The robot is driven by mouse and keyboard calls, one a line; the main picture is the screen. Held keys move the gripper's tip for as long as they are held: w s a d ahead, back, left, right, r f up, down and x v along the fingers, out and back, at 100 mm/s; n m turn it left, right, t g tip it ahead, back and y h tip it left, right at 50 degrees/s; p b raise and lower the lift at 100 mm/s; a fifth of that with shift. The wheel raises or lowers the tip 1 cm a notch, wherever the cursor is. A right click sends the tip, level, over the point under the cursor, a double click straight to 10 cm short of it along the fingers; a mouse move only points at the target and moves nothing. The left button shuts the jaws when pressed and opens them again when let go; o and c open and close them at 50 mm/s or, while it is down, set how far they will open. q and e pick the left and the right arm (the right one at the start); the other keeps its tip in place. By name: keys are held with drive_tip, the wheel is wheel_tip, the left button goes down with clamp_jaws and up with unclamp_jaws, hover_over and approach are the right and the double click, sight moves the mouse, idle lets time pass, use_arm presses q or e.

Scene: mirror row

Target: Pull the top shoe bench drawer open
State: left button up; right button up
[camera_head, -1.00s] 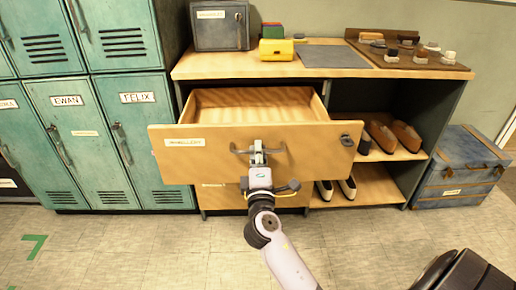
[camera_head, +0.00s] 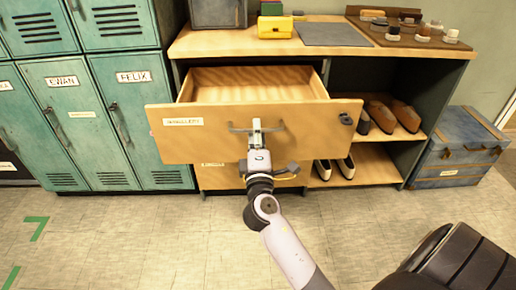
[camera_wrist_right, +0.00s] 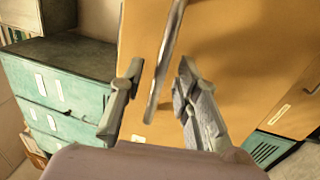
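The top shoe bench drawer (camera_head: 200,140) is pulled well out, its wooden front standing clear of the bench and its empty inside showing. Its bar handle (camera_head: 236,127) is at the middle of the front. My right gripper (camera_head: 257,126) is at this handle. In the right wrist view the two fingers (camera_wrist_right: 158,80) stand apart, one on each side of the handle bar (camera_wrist_right: 163,65), with gaps visible; they do not look closed on it. The shoe bench (camera_head: 222,43) stands against the wall. My left gripper is not in view.
Teal lockers (camera_head: 78,115) stand left of the bench. Shoes (camera_head: 378,116) sit on the open shelves at right. A blue trunk (camera_head: 452,160) stands on the floor at far right. A yellow box (camera_head: 275,27) is on the bench top. The floor (camera_head: 140,235) in front is clear.

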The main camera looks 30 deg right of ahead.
drive_tip(key=v, duration=1.1)
drive_tip(key=shift+w+r, duration=0.1)
drive_tip(key=shift+w, duration=0.05)
